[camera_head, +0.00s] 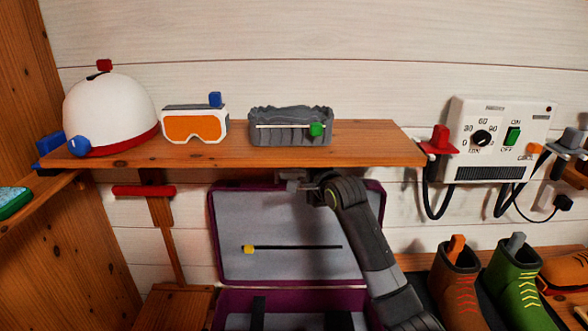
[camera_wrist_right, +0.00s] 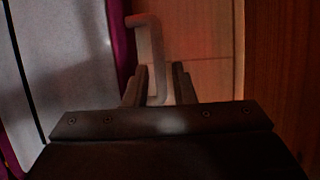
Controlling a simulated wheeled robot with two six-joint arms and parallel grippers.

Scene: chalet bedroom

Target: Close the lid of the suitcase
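The suitcase stands open below the shelf. Its purple-edged lid (camera_head: 290,235) with a grey lining is raised upright near the wall. The purple base (camera_head: 290,296) is cut off by the bottom edge of the head view. My right gripper (camera_head: 292,182) is at the lid's top edge, just under the shelf. In the right wrist view the right gripper (camera_wrist_right: 163,82) has its fingers apart, with one bar of a pale loop-shaped handle (camera_wrist_right: 158,50) between them. A gap shows beside the bar. The lid's lining (camera_wrist_right: 70,60) fills the left. My left gripper is out of view.
A wooden shelf (camera_head: 370,145) lies close above my right gripper, bearing a white helmet (camera_head: 105,110), orange goggles (camera_head: 193,128) and a grey basket (camera_head: 290,125). Boots (camera_head: 460,285) stand to the right of my arm. A control box (camera_head: 500,135) hangs on the wall.

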